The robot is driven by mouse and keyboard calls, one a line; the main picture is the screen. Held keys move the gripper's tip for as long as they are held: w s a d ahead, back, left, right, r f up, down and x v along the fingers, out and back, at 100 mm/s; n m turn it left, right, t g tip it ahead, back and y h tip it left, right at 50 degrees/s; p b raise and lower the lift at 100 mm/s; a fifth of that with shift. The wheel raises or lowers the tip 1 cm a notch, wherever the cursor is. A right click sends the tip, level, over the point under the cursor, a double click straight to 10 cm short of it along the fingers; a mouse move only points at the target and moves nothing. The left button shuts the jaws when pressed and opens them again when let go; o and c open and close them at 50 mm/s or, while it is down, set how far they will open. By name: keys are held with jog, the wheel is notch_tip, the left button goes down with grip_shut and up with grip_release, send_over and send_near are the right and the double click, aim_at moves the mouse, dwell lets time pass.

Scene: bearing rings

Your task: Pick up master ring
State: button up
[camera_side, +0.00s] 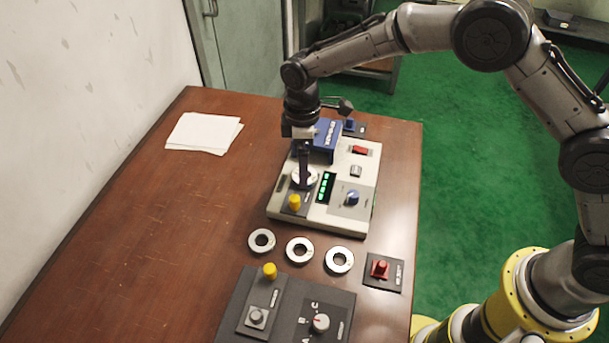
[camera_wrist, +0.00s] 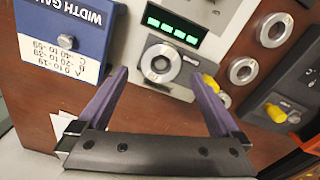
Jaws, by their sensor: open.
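A silver ring (camera_side: 294,183) with a dark centre sits on the white gauge device (camera_side: 331,213), left of its green display. It also shows in the wrist view (camera_wrist: 150,65). My gripper (camera_side: 305,184) points down over this ring. In the wrist view its purple fingers (camera_wrist: 157,76) are spread wide and empty, with the ring between and beyond the tips. Three more silver rings lie in a row on the table: a left one (camera_side: 261,240), a middle one (camera_side: 299,250) and a right one (camera_side: 339,260). No marking that names the master ring is readable.
A blue width gauge box (camera_side: 327,140) stands behind the ring. A yellow knob (camera_side: 294,202) stands just in front of it. A dark control panel (camera_side: 285,305) and a red-switch plate (camera_side: 383,271) lie nearer. Papers (camera_side: 203,132) lie at left; the table's left side is clear.

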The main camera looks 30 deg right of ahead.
jog(key=shift+f, duration=1.55)
jog(key=shift+c, duration=0.2)
jog(key=shift+r, duration=0.1)
grip_shut()
